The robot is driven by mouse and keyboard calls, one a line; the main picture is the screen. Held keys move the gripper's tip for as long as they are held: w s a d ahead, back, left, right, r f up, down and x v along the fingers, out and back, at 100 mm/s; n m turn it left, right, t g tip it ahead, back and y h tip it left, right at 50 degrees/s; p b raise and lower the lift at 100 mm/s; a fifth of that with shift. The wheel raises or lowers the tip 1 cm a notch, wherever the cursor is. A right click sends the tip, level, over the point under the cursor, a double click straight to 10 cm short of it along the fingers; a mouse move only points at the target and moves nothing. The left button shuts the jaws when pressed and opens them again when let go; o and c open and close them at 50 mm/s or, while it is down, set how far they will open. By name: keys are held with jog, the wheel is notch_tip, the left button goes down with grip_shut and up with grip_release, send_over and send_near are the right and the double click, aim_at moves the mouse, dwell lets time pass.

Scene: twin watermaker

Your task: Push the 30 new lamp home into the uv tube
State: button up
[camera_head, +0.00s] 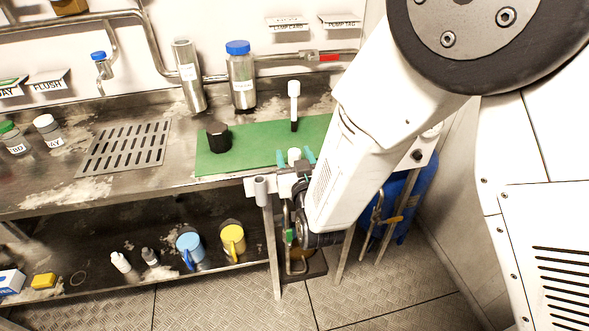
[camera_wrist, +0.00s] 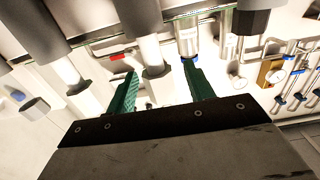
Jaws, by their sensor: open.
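My gripper (camera_head: 295,162) is at the front edge of the bench, by the near edge of the green mat (camera_head: 232,160). Its two green fingers stand apart in the wrist view (camera_wrist: 163,88), with a gap between them. A small white end (camera_head: 294,154) shows between the fingers in the head view; I cannot tell whether they touch it. A white rod with a black lower end (camera_head: 294,100) stands upright on the mat behind the gripper. In the wrist view a white rod with a dark wide end (camera_wrist: 150,50) lies beyond the fingers. I cannot tell for sure which is the lamp or the uv tube.
A steel cylinder (camera_head: 188,76) and a blue-capped bottle (camera_head: 241,76) stand behind. A slotted drain (camera_head: 125,146) is left.

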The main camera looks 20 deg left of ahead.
jog(key=c, duration=1.1)
jog(key=shift+r, duration=0.15)
notch_tip(320, 180, up, 18)
jog(key=shift+f, duration=0.15)
jog(key=o, duration=0.4)
jog(key=c, duration=0.3)
jog(key=shift+o, duration=0.6)
jog(key=shift+c, duration=0.2)
